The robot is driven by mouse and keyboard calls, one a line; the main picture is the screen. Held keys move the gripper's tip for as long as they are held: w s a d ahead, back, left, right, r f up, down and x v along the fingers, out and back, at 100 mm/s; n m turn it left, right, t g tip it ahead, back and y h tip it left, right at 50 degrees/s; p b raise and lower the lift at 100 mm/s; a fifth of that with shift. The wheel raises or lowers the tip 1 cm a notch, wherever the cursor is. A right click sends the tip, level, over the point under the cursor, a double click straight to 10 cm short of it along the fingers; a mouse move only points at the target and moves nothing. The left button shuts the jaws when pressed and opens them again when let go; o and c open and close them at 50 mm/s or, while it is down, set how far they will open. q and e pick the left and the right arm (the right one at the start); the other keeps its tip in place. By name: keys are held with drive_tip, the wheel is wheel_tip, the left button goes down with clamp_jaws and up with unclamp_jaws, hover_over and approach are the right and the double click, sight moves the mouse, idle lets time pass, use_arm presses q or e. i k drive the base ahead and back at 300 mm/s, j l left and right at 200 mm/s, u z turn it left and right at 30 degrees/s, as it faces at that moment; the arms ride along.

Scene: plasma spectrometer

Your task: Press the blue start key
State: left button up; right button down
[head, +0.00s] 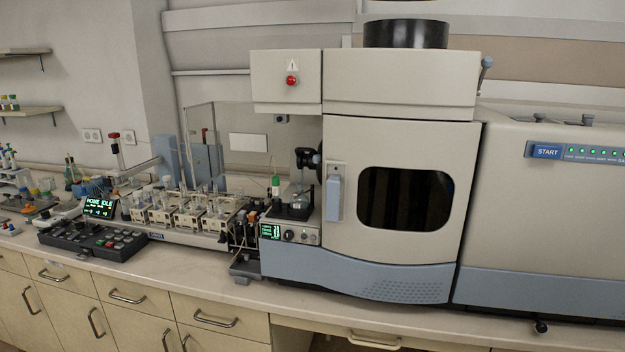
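The blue start key (547,152), lettered START in white, sits at the left end of a dark panel strip high on the front of the right-hand spectrometer housing (570,220). Several small green lights (592,153) run along the strip to its right. Nothing covers the key. Neither of my grippers shows in the head view.
A bench (215,285) with drawers runs across the front. The torch cabinet (398,140) has a dark window and a handle (334,198). A red button (291,81) is at upper left of it. An autosampler with vials (190,215) and a keypad (95,238) stand left.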

sight(547, 151)
drive_tip(key=z, duration=1.3)
